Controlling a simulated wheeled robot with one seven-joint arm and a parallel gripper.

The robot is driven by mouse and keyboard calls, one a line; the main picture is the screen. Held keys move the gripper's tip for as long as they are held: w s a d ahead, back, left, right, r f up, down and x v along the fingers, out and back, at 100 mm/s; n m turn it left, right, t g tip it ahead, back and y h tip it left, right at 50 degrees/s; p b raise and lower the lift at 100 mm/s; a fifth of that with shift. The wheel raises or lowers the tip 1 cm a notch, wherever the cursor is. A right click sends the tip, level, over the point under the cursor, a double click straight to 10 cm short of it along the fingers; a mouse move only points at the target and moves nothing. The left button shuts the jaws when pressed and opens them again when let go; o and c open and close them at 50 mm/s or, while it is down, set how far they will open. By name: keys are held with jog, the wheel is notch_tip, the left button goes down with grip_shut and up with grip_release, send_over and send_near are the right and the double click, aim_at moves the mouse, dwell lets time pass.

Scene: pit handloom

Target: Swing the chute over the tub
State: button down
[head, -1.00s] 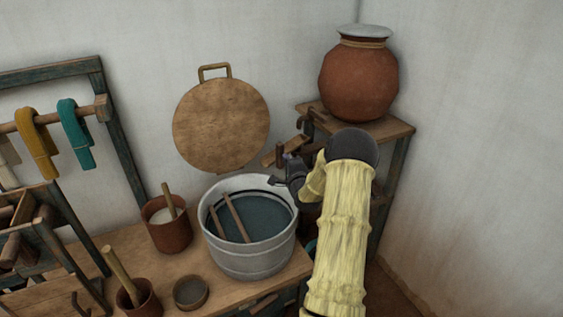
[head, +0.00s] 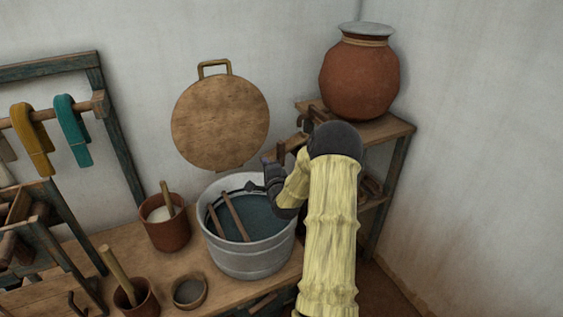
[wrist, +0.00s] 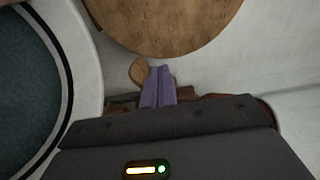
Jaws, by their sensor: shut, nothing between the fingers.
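The tub (head: 250,262) is a grey metal vessel of dark liquid on the low bench, with sticks lying in it. It also shows at the left of the wrist view (wrist: 88,60). A short wooden piece that looks like the chute (head: 294,146) juts from beside the pot's stand, behind my gripper and mostly hidden. My gripper (head: 266,162) is shut and empty, over the tub's right rim. Its purple fingers show in the wrist view (wrist: 158,86), in front of a small wooden piece (wrist: 138,72); I cannot tell whether they touch it.
A clay pot (head: 360,82) stands on a wooden stand (head: 392,129) at the right. A round wooden board (head: 220,122) is on the wall behind the tub. A brown pot with a stick (head: 168,236) and a small bowl (head: 189,292) sit left of the tub.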

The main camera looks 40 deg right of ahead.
jog(key=shift+s+a, duration=1)
jog(key=shift+a, duration=0.25)
jog(key=shift+w, duration=0.1)
